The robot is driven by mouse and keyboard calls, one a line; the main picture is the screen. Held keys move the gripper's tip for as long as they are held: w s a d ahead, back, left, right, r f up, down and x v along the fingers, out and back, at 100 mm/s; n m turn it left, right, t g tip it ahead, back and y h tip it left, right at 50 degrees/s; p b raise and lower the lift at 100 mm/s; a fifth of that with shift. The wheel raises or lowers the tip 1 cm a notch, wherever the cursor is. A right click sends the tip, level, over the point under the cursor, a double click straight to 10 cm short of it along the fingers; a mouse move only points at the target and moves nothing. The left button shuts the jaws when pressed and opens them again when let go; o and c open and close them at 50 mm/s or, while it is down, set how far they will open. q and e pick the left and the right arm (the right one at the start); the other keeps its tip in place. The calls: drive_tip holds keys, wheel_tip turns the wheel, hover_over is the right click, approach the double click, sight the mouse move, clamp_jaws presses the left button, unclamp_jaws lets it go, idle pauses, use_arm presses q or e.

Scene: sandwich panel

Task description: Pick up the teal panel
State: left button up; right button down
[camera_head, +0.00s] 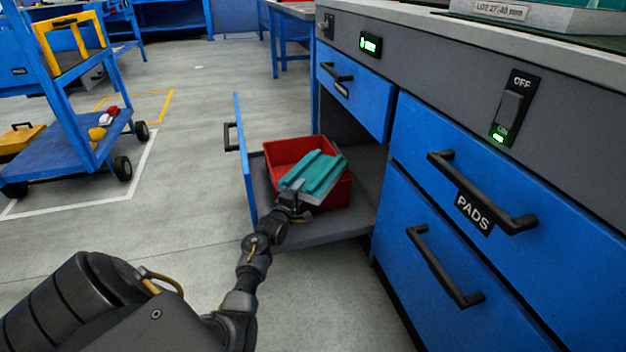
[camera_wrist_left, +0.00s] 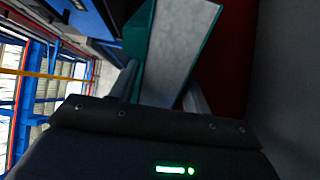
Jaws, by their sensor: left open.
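The teal panel (camera_head: 314,172) has a pale grey layer on its lower side and rests tilted in a red bin (camera_head: 285,153). The bin sits in a pulled-out blue drawer. My left gripper (camera_head: 296,208) is at the panel's near lower edge. In the left wrist view, the panel (camera_wrist_left: 180,50) stands between the two open fingers of my left gripper (camera_wrist_left: 155,92). I cannot tell whether the fingers touch it. My right gripper is not in view.
The open drawer's blue front (camera_head: 243,160) stands left of the bin. A blue cabinet with a PADS drawer (camera_head: 474,213) is on the right. A blue cart (camera_head: 75,140) stands on the left. The floor between is clear.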

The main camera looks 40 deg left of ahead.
use_arm(q)
drive_tip(key=shift+r, duration=0.1)
clamp_jaws()
